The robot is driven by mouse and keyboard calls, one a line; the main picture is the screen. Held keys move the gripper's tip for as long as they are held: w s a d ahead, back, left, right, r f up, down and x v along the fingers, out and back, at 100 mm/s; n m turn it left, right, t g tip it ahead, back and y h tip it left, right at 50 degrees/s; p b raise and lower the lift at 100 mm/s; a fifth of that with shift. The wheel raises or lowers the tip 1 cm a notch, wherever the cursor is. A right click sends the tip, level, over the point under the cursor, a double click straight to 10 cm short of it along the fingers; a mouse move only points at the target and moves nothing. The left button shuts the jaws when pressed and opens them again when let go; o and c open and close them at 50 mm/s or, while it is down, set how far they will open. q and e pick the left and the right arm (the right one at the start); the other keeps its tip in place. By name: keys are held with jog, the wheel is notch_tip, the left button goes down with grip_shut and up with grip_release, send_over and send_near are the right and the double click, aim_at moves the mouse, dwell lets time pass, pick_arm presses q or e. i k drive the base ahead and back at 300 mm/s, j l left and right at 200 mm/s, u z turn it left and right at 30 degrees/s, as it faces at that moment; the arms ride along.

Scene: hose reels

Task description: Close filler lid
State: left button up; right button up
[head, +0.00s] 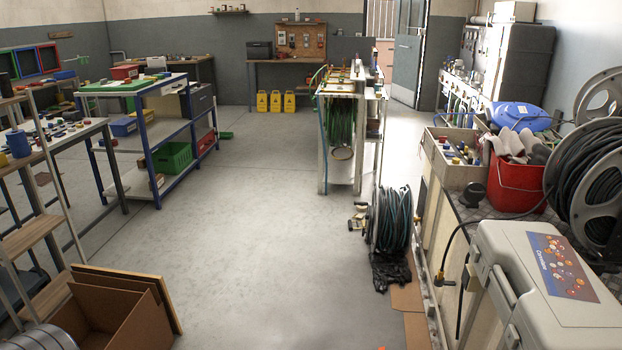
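I cannot make out for sure which thing is the filler lid. A small black rounded fitting (472,194) stands on the right-hand counter, left of a red bucket; I cannot tell if it is a lid, or open or shut. A pale case (535,285) with a coloured label lies at the lower right, its top down. A blue rounded container (519,116) sits farther back on the right. Neither of my grippers is in view.
Hose reels stand on the right counter (598,180) and on the floor (390,222). The red bucket (516,185) holds cloths. A cardboard box (105,318) is at the lower left. A blue-framed bench (150,165) stands at left. The middle floor (250,230) is clear.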

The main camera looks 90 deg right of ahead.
aim_at(474, 192)
jog(key=z, duration=3.8)
jog(key=i+j, duration=0.4)
jog(key=i, duration=0.2)
jog(key=i+j, duration=0.85)
jog(key=i, duration=0.3)
